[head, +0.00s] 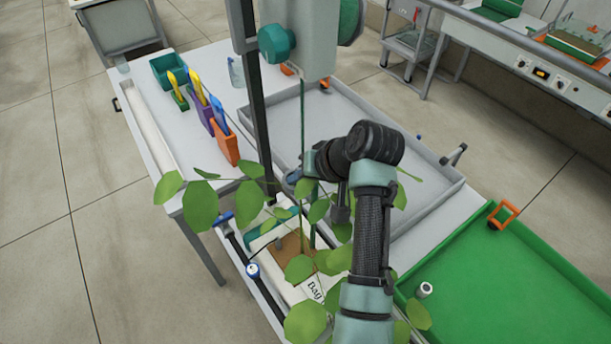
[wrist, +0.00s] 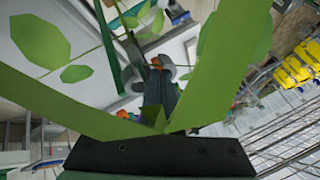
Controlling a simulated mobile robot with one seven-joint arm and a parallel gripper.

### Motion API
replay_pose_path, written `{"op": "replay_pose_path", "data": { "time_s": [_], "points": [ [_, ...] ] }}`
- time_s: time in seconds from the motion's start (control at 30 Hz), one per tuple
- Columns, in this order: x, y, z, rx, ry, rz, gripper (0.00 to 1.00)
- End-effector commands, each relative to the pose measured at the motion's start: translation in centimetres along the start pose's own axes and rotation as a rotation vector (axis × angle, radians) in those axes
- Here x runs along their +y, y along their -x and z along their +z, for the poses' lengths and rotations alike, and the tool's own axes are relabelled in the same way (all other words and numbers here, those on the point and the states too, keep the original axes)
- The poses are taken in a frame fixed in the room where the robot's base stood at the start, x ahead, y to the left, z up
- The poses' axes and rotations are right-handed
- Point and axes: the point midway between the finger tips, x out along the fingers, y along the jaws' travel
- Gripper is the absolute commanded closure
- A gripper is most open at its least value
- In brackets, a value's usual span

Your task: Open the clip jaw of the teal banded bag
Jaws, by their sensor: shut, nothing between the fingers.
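The white bag (head: 312,291), printed "Bag", lies below the plant with its teal band (head: 262,238) at the far left end. Green leaves (head: 201,206) spread over it and hide much of it. A small blue-grey piece (head: 292,177) shows beside the upright post; I cannot tell whether it is the clip jaw. My gripper (head: 341,208) is shut and empty, pointing down among the leaves above the bag. In the wrist view, large green leaf shapes cross in front of my gripper (wrist: 158,84), and the bag's clip cannot be made out.
A dark post (head: 255,110) with a grey box (head: 306,40) stands behind the plant. A grey tray (head: 407,217) is behind my arm, and a green tray (head: 520,290) is at right. Colored holders (head: 222,135) stand at left. A blue-ended rail (head: 253,270) runs along the bag's left side.

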Motion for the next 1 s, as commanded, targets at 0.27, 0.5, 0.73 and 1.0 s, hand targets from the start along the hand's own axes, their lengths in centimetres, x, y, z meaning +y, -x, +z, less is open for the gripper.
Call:
{"op": "replay_pose_path", "data": {
  "time_s": [0.27, 0.5, 0.73, 1.0],
  "points": [
    [-1.0, -0.2, 0.0, 0.111, -0.21, 0.111, 1.0],
    [-1.8, -1.5, -1.2, 0.114, -0.212, 0.114, 1.0],
    [-1.8, -1.6, -1.2, 0.113, -0.211, 0.113, 1.0],
    [-1.2, -1.6, -1.7, 0.114, -0.212, 0.113, 1.0]
  ]
}}
